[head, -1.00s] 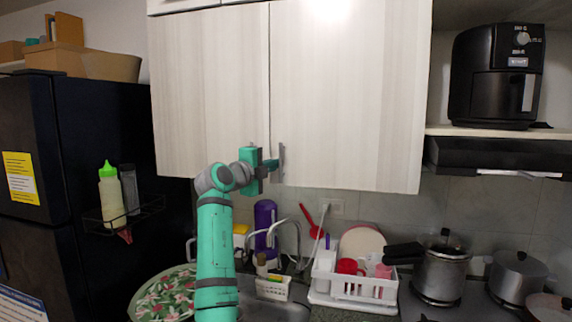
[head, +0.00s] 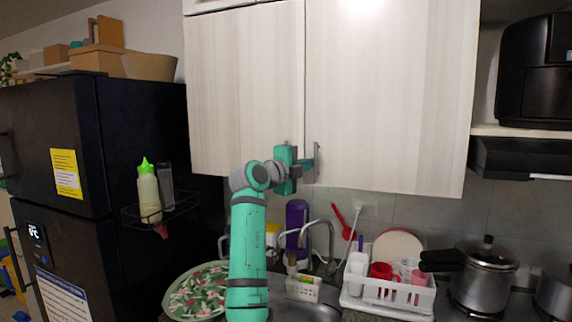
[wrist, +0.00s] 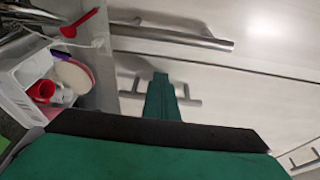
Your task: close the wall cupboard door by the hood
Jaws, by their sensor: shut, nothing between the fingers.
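The wall cupboard door by the hood (head: 400,95) is the right one of a pale wood pair. In the head view its lower edge runs almost in line with the left door (head: 245,90). I cannot tell whether a small gap remains. Its metal handle (head: 317,162) stands near the seam, and shows large in the wrist view (wrist: 175,36). My gripper (head: 308,165) is shut and empty, just left of that handle. In the wrist view its green fingers (wrist: 160,90) overlap the left door's handle (wrist: 192,102); contact is unclear.
The hood (head: 525,158) is at right, under a shelf with a black air fryer (head: 535,75). A dish rack (head: 390,292), sink and pots (head: 480,275) lie below. A black fridge (head: 135,140) stands at left.

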